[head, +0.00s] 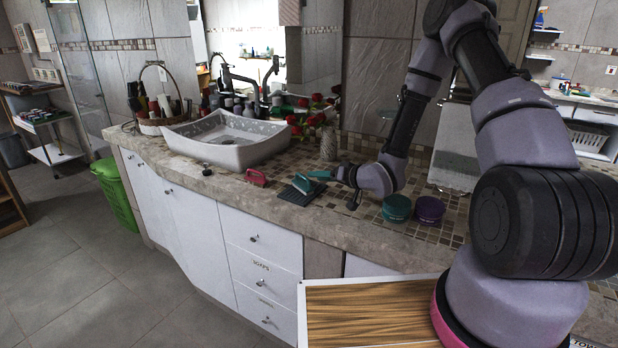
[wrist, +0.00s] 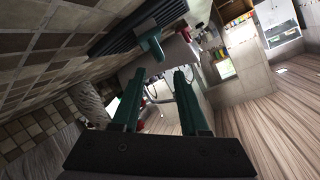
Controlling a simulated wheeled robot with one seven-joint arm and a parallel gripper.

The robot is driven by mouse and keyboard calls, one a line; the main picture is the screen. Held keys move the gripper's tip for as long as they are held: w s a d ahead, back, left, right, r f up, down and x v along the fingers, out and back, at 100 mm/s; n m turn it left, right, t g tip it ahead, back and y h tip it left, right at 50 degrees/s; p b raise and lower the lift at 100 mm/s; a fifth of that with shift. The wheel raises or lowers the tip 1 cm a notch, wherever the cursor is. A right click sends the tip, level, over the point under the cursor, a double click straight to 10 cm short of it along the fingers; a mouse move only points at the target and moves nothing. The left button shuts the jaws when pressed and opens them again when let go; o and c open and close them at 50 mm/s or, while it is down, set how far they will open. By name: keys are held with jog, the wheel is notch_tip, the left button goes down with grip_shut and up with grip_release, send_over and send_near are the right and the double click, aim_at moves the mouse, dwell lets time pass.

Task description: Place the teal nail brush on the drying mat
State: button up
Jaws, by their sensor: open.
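The teal nail brush (head: 303,184) is at the dark drying mat (head: 290,196) on the tiled counter, and appears to rest on it. In the wrist view the brush (wrist: 150,46) shows against the ridged mat (wrist: 122,33), beyond my fingertips. My gripper (head: 322,175) is just right of the brush, low over the counter. In the wrist view its two green fingers (wrist: 157,72) are apart with nothing between them. The exact contact under the brush cannot be made out.
A red brush (head: 256,177) stands left of the mat, towards the white sink (head: 228,140). A teal round container (head: 397,208) and a purple one (head: 430,210) stand to the right. Red flowers (head: 312,122) and a vase (head: 328,144) are behind.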

jog(key=s+d+r+m+h, duration=0.1)
jog(key=s+d+r+h, duration=0.3)
jog(key=d+r, duration=0.6)
jog(key=s+d+r+m+h, duration=0.1)
jog(key=d+r+h, duration=0.4)
jog(key=d+r, duration=0.5)
jog(key=s+a+r+m+g, duration=0.1)
jog(key=s+r+m, duration=0.1)
jog(key=s+r, duration=0.6)
jog(key=s+a+r+m+g+y, duration=0.1)
jog(key=s+r, duration=0.7)
jog(key=s, duration=0.8)
jog(key=shift+s+a+m+g, duration=0.2)
jog(key=shift+a+m+g, duration=0.25)
jog(key=shift+m, duration=0.15)
